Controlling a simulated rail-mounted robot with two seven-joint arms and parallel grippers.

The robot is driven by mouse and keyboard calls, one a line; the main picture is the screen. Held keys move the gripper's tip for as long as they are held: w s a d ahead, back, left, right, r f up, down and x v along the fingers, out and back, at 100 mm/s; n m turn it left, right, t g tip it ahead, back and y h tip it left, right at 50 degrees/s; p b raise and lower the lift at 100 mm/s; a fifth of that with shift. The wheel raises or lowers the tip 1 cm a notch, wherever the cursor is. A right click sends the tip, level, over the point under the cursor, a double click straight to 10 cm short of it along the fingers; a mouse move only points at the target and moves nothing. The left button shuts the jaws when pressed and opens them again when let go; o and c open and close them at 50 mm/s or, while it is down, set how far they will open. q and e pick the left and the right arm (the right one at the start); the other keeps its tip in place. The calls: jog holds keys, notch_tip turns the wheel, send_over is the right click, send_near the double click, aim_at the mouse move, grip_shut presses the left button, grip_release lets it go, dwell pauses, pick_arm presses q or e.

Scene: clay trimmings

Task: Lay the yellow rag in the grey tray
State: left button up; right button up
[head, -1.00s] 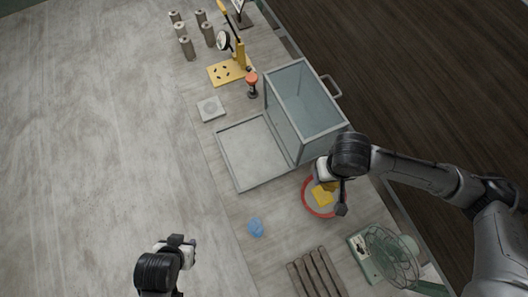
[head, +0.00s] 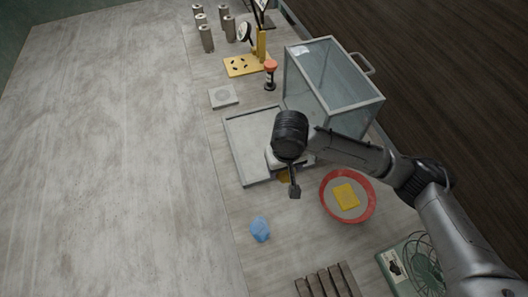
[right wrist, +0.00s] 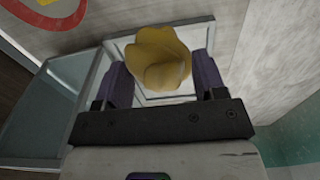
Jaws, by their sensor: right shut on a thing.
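My right gripper (head: 285,176) is shut on the crumpled yellow rag (right wrist: 158,60). In the head view it is over the near right corner of the grey tray (head: 248,133), and only a bit of the rag (head: 284,177) shows below the wrist. In the right wrist view the rag is pinched between both fingers, with the pale tray (right wrist: 201,38) behind and below it. The rag appears to be above the tray; I cannot tell whether it touches. My left gripper is out of view.
A red-rimmed bowl (head: 327,207) holding a flat yellow piece (head: 346,196) stands right of the gripper. A glass case (head: 335,85) stands behind the tray. A blue lump (head: 260,229) lies in front. A green fan (head: 424,262) is at lower right. The left worktop is clear.

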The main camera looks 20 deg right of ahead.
jog(key=w+a+f+b, duration=0.2)
jog(key=w+f+b, duration=0.2)
jog(key=f+b, duration=0.45)
jog(key=w+d+f+b, duration=0.1)
jog(key=w+f, duration=0.1)
jog(key=w, duration=0.1)
jog(key=w+d+f+b, duration=0.1)
jog(key=w+f+b, duration=0.1)
jog(key=w, duration=0.2)
jog(key=w+d+f+b, duration=0.1)
jog(key=w+d+f, duration=0.1)
jog(key=w, duration=0.1)
jog(key=shift+w+d+f+b, duration=0.1)
jog(key=shift+w+f+b, duration=0.1)
jog(key=shift+w+b, duration=0.15)
jog(key=shift+f+b, duration=0.7)
jog(key=shift+f, duration=1.35)
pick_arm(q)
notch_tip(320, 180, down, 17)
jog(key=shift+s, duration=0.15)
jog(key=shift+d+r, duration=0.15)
pick_arm(e)
jog(key=o, duration=0.9)
jog(key=shift+f, duration=0.1)
jog(key=shift+c, duration=0.2)
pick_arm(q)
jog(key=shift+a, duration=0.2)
